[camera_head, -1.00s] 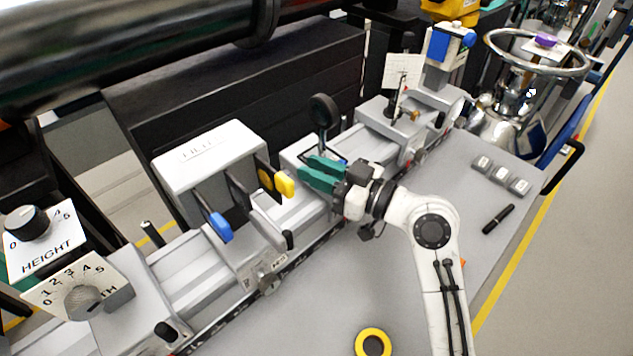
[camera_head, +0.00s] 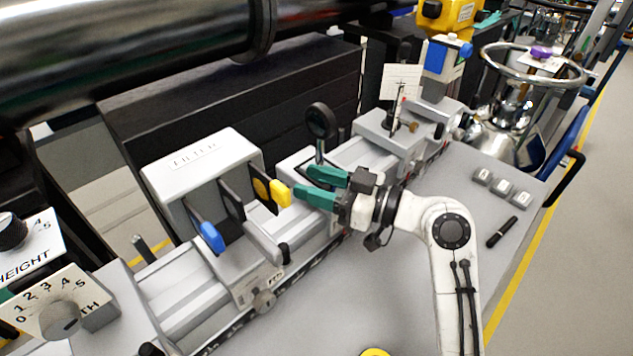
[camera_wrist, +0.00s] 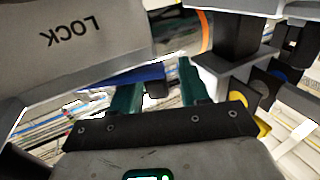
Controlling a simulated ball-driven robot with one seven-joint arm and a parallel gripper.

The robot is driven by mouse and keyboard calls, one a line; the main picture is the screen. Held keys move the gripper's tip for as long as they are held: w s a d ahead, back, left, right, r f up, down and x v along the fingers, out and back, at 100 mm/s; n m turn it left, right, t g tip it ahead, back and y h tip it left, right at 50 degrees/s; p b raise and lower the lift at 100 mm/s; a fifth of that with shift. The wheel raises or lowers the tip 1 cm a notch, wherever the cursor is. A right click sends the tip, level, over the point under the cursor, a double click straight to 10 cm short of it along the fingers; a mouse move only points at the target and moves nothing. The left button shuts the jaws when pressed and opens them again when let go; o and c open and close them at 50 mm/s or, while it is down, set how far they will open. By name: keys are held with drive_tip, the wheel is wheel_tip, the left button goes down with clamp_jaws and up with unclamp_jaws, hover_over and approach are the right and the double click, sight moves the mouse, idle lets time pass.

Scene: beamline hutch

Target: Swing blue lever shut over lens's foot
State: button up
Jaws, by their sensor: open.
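The lens (camera_head: 321,121) is a round black disc on a post, standing upright on a grey carriage of the rail. My gripper (camera_head: 307,181), with teal fingers, is open beside the lens's foot, just right of the yellow filter tab. In the wrist view, a blue bar (camera_wrist: 140,74), which looks like the blue lever, lies near my open gripper (camera_wrist: 160,82). The left finger partly covers it, and I cannot tell whether they touch. A dark piece sits by its right end. In the head view my gripper hides the lever and most of the lens's foot.
The filter box (camera_head: 200,165) stands left, with a blue tab (camera_head: 211,237) and a yellow tab (camera_head: 279,193) sticking out close to my gripper. A white target card (camera_head: 400,82) stands behind right. A grey plate marked LOCK (camera_wrist: 85,40) is close in the wrist view. The front tabletop is mostly clear.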

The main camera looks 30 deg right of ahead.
drive_tip(key=b+v, duration=0.2)
drive_tip(key=v, duration=0.8)
drive_tip(key=shift+s+d, duration=0.25)
drive_tip(key=shift+s, duration=0.05)
drive_tip(key=g+h+p, duration=0.3)
approach(327, 187)
drive_tip(key=x, duration=0.8)
drive_tip(key=shift+w+a+f, duration=0.15)
drive_tip(key=shift+w+a, duration=0.05)
drive_tip(key=shift+w, duration=0.1)
clamp_jaws()
